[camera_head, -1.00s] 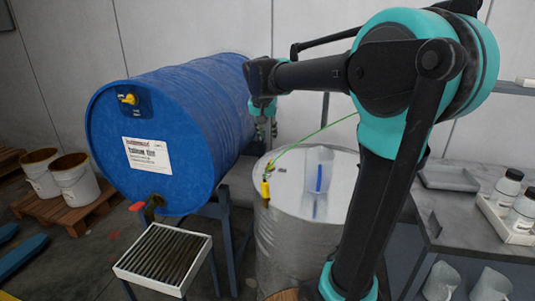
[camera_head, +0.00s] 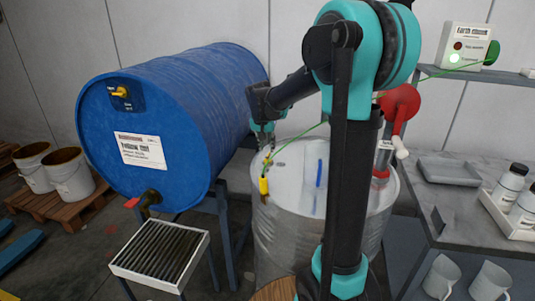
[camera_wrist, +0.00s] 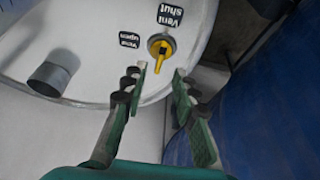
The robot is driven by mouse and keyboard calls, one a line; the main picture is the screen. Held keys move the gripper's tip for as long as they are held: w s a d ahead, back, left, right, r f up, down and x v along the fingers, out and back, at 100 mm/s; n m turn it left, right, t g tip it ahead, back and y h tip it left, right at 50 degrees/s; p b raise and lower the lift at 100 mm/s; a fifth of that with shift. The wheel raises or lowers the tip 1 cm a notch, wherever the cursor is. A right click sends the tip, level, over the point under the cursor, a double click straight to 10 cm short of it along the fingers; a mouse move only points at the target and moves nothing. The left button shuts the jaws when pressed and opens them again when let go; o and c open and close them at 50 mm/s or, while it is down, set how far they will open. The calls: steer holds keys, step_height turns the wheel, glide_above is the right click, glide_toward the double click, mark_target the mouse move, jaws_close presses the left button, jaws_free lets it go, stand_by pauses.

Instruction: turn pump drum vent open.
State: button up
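The pump drum (camera_head: 280,225) is a silver drum right of the blue drum, with a red pump (camera_head: 400,103) at its rear right. In the wrist view, its pale lid (camera_wrist: 95,85) carries a vent with a yellow lever (camera_wrist: 159,60). The lever points towards my gripper. A "Vent shut" label (camera_wrist: 171,14) sits beyond the vent and a "Vent open" label (camera_wrist: 130,40) to its left. My gripper (camera_wrist: 160,77) is open, its fingertips apart, just short of the lever's free end. In the head view, my gripper (camera_head: 265,138) hangs over the drum's far left part.
A blue drum (camera_head: 195,105) lies on a stand close at left, with a grated tray (camera_head: 160,255) below its tap. A green wire (camera_head: 340,112) runs from a yellow clamp (camera_head: 264,186) to the earth box (camera_head: 468,47). A grey stub (camera_wrist: 50,75) rises from the lid.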

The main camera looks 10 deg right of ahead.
mark_target(268, 155)
steer(key=shift+x, duration=2.55)
jaws_close()
